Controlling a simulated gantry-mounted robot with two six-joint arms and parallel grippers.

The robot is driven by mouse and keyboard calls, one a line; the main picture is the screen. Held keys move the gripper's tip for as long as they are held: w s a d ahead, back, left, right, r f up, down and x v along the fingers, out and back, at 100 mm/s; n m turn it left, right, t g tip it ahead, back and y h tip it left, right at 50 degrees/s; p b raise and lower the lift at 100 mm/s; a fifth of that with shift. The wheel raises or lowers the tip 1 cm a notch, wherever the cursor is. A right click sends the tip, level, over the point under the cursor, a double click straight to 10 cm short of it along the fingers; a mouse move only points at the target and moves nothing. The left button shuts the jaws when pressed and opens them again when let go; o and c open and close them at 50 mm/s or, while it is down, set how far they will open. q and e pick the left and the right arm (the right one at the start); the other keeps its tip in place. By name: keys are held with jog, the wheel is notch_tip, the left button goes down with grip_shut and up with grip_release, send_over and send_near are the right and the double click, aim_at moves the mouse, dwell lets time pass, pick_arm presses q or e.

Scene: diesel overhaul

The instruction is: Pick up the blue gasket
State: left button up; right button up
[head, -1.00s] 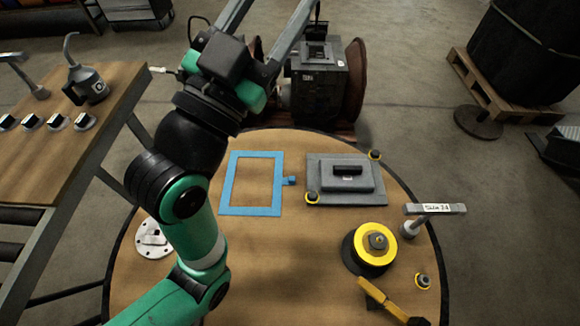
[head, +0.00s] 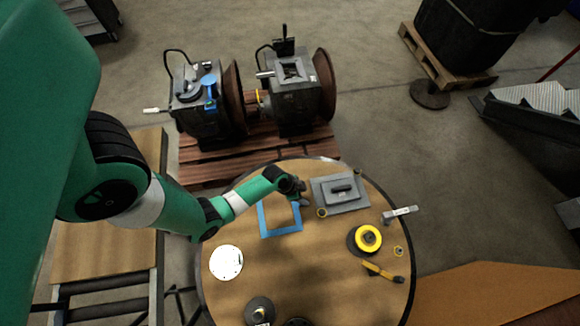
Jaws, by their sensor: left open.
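The blue gasket (head: 281,233) is a flat rectangular frame lying on the round wooden table in the head view. My left arm crosses over its far edge and hides that part. My left gripper (head: 301,201) is open at the gasket's far right side, by where its small tab sticks out. The gripper is small and dark here, and I cannot tell whether its fingers touch the gasket. My right gripper is not in view.
A yellow and black round part (head: 367,239) and a yellow-handled tool (head: 382,271) are nearer. A white disc (head: 226,263) lies at the left. Engine units (head: 293,98) stand on a pallet behind.

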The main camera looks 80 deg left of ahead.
pick_arm(q)
jog(key=s+r+n+p, duration=0.1)
jog(key=s+r+p, duration=0.2)
jog(key=s, duration=0.2)
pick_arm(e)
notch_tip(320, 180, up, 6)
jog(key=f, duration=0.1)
pick_arm(q)
jog(key=shift+g, duration=0.3)
jog(key=b+x, duration=0.6)
jog(key=shift+w+a, duration=0.1)
jog(key=shift+w, duration=0.15)
jog(key=shift+w+f, duration=0.1)
jog(key=b+x, duration=0.4)
jog(key=x, duration=0.1)
jog(key=shift+b, duration=0.4)
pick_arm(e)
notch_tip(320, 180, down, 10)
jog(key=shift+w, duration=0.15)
pick_arm(q)
grip_shut()
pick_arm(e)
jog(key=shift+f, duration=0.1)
